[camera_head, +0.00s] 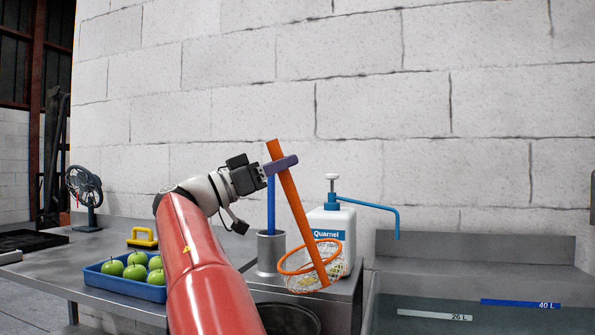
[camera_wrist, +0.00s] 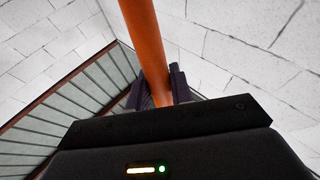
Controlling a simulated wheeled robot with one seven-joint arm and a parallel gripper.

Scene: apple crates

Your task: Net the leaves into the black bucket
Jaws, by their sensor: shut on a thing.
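My gripper (camera_head: 281,165) is shut on the orange handle of the net (camera_head: 294,215). The handle also shows between the fingers in the wrist view (camera_wrist: 145,45). It slants down to the right, and the orange hoop and pale mesh hang at its lower end, in front of the white jug. Small yellowish-green bits show in or behind the mesh; I cannot tell for certain that they are leaves. The black bucket (camera_head: 290,318) is at the bottom of the head view, below and left of the hoop, mostly cut off by the frame and my arm.
A white jug (camera_head: 342,222) with a blue pump spout stands behind the net. A grey metal cup (camera_head: 270,252) with a blue rod is left of the hoop. A blue tray (camera_head: 117,283) of green apples is left. A marked basin (camera_head: 480,292) is right.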

